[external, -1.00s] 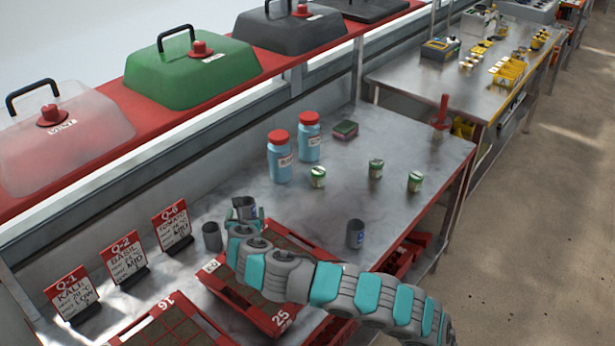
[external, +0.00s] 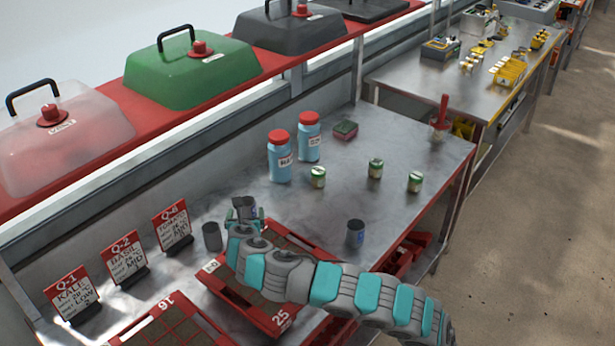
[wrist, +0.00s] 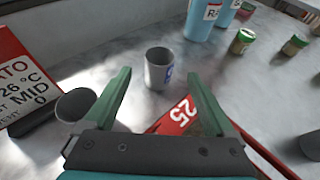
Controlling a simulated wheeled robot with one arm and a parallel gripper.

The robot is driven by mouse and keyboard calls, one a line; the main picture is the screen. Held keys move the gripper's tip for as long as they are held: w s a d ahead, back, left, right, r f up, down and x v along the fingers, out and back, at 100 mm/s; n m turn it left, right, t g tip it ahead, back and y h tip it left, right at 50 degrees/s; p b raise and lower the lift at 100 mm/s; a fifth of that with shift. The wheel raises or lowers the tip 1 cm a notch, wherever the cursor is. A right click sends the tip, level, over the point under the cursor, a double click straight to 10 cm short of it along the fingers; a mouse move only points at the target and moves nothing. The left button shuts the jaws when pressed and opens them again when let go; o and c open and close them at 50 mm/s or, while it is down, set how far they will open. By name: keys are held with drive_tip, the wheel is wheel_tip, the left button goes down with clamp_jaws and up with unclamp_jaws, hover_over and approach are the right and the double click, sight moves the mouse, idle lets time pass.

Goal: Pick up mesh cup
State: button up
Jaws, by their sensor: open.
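Three small grey cups stand on the metal bench, and I cannot tell which is the mesh one. A third cup (external: 355,234) stands to the right. My gripper holds nothing.
A red tray labelled 25 (external: 290,315) lies under my arm. Red sign cards (external: 172,224) stand at left. The bench between jars and cups is clear.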

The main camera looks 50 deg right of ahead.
drive_tip(key=shift+o, duration=0.5)
